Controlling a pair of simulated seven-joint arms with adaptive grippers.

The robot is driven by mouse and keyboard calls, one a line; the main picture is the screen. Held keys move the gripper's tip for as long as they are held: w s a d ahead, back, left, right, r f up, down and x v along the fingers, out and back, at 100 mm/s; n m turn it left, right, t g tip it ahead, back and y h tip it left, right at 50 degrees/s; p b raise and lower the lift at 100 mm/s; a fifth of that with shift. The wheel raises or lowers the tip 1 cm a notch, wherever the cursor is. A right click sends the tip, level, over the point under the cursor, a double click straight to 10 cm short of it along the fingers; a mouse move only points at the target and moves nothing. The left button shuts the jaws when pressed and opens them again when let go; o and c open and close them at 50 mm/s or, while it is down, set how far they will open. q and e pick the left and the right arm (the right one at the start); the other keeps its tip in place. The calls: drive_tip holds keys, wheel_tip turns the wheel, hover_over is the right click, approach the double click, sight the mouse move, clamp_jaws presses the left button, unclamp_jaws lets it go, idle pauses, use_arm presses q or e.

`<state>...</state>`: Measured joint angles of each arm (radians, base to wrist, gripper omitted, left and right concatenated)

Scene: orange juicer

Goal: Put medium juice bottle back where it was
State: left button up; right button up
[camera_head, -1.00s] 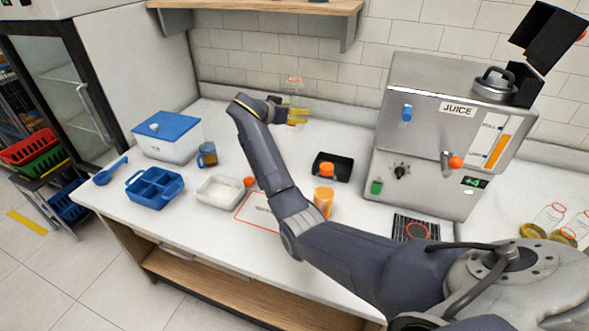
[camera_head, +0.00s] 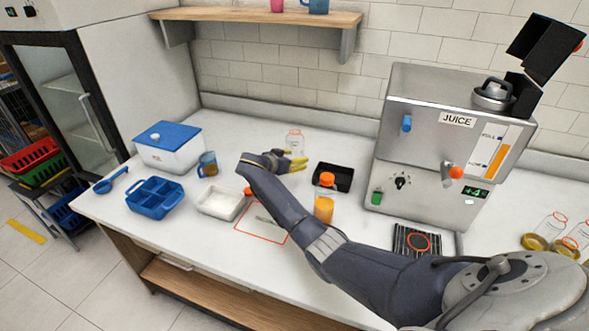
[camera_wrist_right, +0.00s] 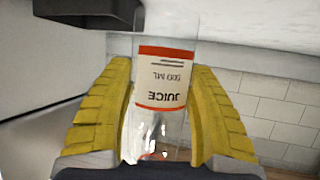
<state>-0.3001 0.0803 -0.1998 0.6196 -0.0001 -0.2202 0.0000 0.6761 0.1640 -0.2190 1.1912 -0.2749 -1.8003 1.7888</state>
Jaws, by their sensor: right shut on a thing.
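A clear bottle with an orange-banded white label reading JUICE (camera_wrist_right: 165,78) is between the yellow fingers of my right gripper (camera_wrist_right: 165,110) in the right wrist view, where the label appears upside down. My right gripper is shut on it. In the head view the clear bottle (camera_head: 295,142) rises above the yellow fingers of the right gripper (camera_head: 297,163), near the back of the counter. The fingers hide its lower part, so I cannot tell whether it touches the counter. My left gripper is not in view.
A black tray (camera_head: 345,177) and an orange-filled bottle (camera_head: 324,210) stand right of my gripper, before the juicer (camera_head: 440,135). A white tray (camera_head: 220,205), blue divided box (camera_head: 154,198) and blue-lidded container (camera_head: 170,148) stand left. A wooden shelf (camera_head: 250,15) is above.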

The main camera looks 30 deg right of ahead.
drive_tip(key=shift+f, duration=2.05)
drive_tip(key=shift+f, duration=0.15)
drive_tip(key=o, duration=1.6)
drive_tip(key=shift+c, duration=0.2)
drive_tip(key=v, duration=1.2)
